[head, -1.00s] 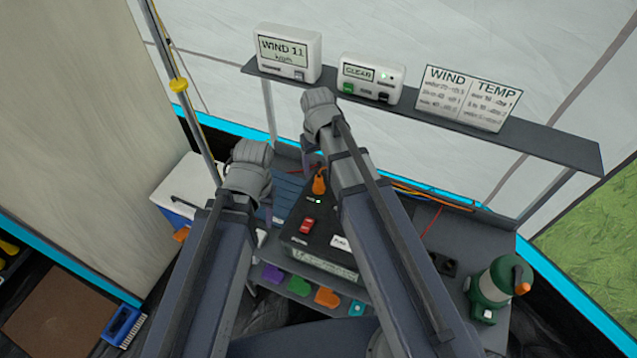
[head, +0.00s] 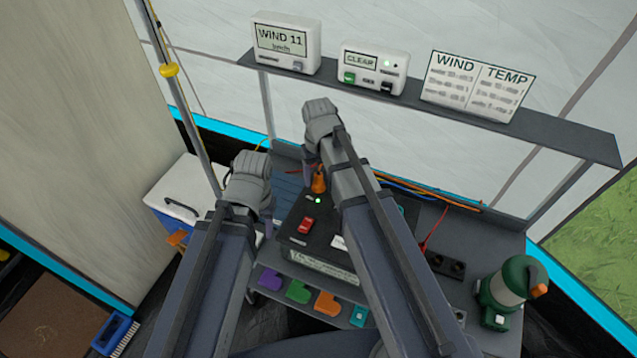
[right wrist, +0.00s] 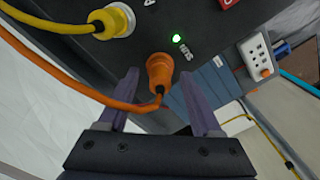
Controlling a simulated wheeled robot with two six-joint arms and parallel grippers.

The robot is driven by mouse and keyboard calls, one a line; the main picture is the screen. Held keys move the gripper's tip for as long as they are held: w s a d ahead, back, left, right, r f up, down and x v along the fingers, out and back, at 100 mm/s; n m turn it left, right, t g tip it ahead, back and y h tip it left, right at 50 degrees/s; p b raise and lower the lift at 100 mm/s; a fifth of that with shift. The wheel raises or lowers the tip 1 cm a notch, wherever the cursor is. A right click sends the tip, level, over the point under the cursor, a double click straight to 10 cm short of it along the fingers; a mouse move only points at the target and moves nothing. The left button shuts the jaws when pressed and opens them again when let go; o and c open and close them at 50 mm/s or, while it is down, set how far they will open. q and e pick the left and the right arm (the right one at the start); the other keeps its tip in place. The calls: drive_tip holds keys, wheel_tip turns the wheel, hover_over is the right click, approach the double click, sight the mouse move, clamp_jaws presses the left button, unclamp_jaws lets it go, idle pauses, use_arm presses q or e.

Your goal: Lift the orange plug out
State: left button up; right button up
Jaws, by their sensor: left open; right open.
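The orange plug (right wrist: 160,70) sits in the top of a black box, with its orange cord (right wrist: 70,80) running off to the left in the right wrist view. My right gripper (right wrist: 160,82) is open, one finger on each side of the plug, with gaps showing; contact cannot be told. In the head view the plug (head: 319,180) shows beside my right arm, and the right gripper (head: 312,165) is mostly hidden behind its wrist. My left gripper (head: 264,208) is open and empty left of the box, its fingers largely hidden.
A yellow plug (right wrist: 112,20) sits beside the orange one. The box has a red switch (head: 305,226) and a lit green light (head: 318,201). A shelf (head: 560,140) with displays stands behind. A green lantern (head: 510,290) stands at the right, a cooler (head: 185,195) at the left.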

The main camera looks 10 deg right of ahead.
clamp_jaws()
idle(0.4)
drive_tip(key=shift+r, duration=0.1)
